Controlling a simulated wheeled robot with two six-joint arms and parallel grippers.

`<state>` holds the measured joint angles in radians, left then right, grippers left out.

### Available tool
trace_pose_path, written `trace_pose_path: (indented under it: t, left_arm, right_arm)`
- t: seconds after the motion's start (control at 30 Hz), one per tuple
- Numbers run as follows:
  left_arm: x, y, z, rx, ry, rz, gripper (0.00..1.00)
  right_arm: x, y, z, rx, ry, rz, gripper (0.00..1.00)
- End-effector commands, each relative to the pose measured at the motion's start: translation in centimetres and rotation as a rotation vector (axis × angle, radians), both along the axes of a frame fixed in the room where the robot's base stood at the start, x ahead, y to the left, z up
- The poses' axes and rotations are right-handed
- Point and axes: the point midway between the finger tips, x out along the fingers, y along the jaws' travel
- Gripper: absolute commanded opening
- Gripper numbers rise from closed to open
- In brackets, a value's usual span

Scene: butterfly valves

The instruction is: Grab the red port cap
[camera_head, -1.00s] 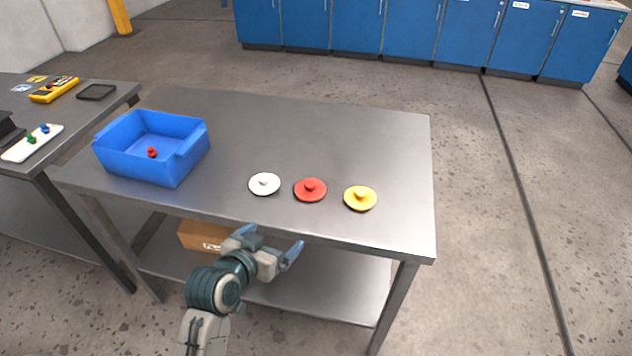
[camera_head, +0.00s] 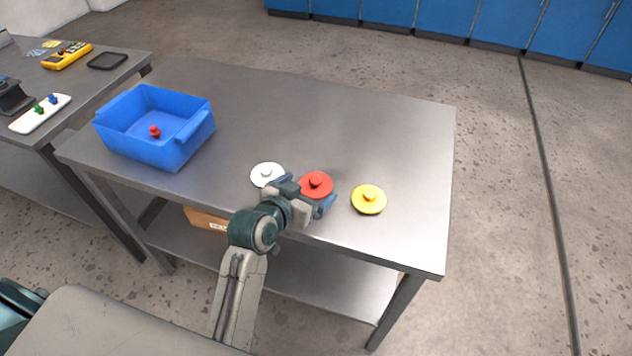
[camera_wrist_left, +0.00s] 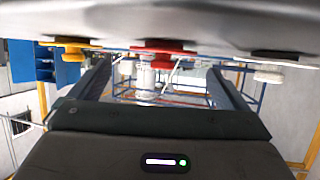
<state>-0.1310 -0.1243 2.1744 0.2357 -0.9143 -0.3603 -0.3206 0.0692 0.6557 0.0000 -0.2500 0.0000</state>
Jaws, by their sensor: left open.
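The red port cap (camera_head: 317,184), a flat disc with a small knob, lies near the front edge of the steel table (camera_head: 390,150). A white cap (camera_head: 267,174) lies to its left and a yellow cap (camera_head: 369,199) to its right. My left gripper (camera_head: 306,194) is open, with its fingers at the near side of the red cap and partly covering it. In the left wrist view, which is upside down, the red cap (camera_wrist_left: 163,50) appears between the two fingers; contact cannot be told. My right gripper is out of view.
A blue bin (camera_head: 160,160) with a small red piece (camera_head: 155,131) inside stands at the table's left. A side table at far left holds a yellow meter (camera_head: 68,56) and a white plate (camera_head: 40,113). The table's back and right are clear.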

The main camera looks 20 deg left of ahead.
Motion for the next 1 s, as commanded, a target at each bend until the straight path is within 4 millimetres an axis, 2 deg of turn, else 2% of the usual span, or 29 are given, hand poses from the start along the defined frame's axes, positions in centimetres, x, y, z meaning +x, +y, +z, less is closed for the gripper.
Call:
trace_pose_path:
  t: [0.27,0.57,0.6,0.83,1.0]
  left_arm:
    - [3.5,-0.5,-1.5,-0.001,0.001,0.000,0.97]
    - [4.2,-0.7,-1.9,0.000,-0.001,0.001,0.97]
    - [4.2,-0.7,-1.9,0.000,0.000,0.001,0.95]
    - [4.2,-0.7,-1.9,0.000,0.000,0.001,0.51]
    - [4.2,-0.7,-1.9,0.000,0.000,0.001,0.51]
  right_arm:
    - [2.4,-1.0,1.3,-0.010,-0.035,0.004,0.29]
    - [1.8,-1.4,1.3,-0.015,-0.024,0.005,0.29]
    - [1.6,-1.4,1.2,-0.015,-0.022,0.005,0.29]
    - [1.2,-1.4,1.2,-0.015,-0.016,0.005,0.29]
    - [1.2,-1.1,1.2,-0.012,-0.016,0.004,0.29]
